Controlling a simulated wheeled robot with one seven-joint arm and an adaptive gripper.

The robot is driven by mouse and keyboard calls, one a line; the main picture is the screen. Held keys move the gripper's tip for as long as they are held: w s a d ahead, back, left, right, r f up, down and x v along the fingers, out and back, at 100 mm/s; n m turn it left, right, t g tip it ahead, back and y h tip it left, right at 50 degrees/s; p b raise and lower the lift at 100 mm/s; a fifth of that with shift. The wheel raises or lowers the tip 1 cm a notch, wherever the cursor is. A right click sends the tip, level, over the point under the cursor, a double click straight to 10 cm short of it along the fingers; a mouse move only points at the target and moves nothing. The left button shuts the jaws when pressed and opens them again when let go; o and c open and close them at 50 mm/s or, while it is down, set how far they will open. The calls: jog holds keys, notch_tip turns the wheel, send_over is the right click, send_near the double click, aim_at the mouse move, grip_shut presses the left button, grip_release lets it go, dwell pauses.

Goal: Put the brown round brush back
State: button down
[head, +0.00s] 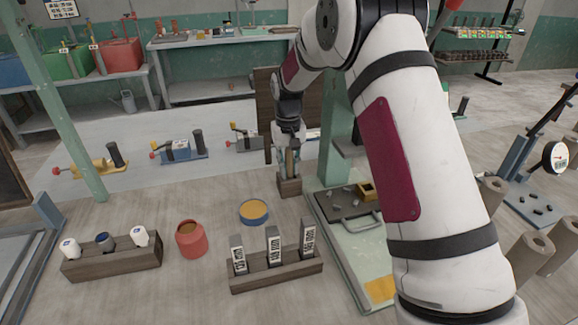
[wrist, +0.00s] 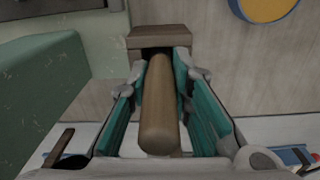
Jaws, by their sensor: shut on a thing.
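The brown round brush (wrist: 161,105) shows in the wrist view as a thick, rounded wooden handle; its bristle end is hidden. My gripper (wrist: 160,85) is shut on it, with a teal finger on each side. In the head view my gripper (head: 289,164) points down just over a small brown wooden block (head: 290,188) standing beside the green post. The block also shows in the wrist view (wrist: 160,36), with a dark opening at the handle's far end. I cannot tell how deep the brush sits in it.
A blue round dish with orange filling (head: 254,212), a red pot (head: 190,239) and a wooden rack with labelled blocks (head: 275,276) stand nearer on the table. The green post (head: 338,140) and a dark tray (head: 345,204) are close on the right.

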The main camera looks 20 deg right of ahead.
jog(key=c, duration=1.4)
grip_release()
jog(key=shift+f, duration=0.1)
jog(key=shift+c, duration=0.2)
